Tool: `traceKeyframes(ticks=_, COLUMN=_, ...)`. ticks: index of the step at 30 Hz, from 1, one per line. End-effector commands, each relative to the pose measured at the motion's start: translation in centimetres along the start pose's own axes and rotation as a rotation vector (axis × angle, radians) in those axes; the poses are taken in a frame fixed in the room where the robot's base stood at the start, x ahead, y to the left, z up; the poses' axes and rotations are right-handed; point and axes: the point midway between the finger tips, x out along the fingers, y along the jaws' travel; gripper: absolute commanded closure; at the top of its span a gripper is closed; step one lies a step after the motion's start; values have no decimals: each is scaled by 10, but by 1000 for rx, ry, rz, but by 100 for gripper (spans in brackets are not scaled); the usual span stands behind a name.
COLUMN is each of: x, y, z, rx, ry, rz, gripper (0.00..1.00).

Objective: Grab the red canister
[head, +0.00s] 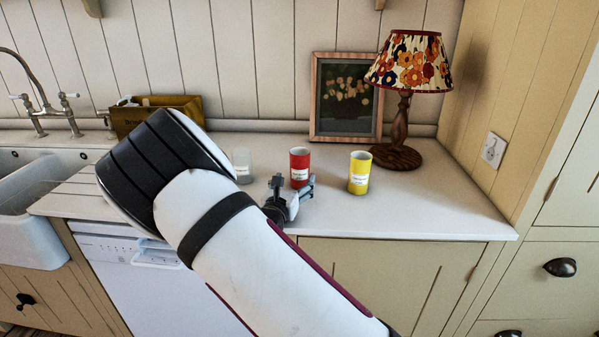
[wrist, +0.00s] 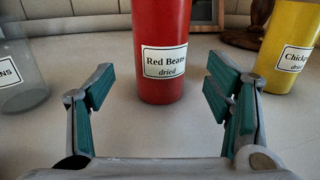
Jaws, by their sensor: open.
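The red canister (head: 299,167) stands upright on the white countertop, between a clear container and a yellow canister. In the wrist view the red canister (wrist: 162,45) fills the upper middle, with a white label reading "Red Beans dried". My gripper (wrist: 163,85) is open and empty, its teal-padded fingers spread left and right. The canister stands ahead of the fingers, roughly centred in the gap. In the head view my gripper (head: 290,190) is low in front of the canister, partly hidden by my arm.
The yellow canister (head: 360,173) stands to the right, close to the lamp (head: 398,130). The clear container (head: 242,166) stands to the left. A picture frame (head: 345,98) leans at the back wall. The sink (head: 35,215) is far left. The counter's front right is clear.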

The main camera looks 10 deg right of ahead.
Motion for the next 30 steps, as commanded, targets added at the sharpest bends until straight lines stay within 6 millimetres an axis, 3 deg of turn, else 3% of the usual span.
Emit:
traceKeyframes(ticks=5, x=13, y=0, z=-1, rx=0, ry=0, rz=-2, gripper=28)
traceKeyframes(ticks=13, x=50, y=0, z=-1, rx=0, ry=0, rz=-1, gripper=28)
traceKeyframes(ticks=23, x=57, y=0, z=0, rx=0, ry=1, rz=0, gripper=28)
traceKeyframes(ticks=30, x=57, y=0, z=0, rx=0, ry=1, rz=0, gripper=80)
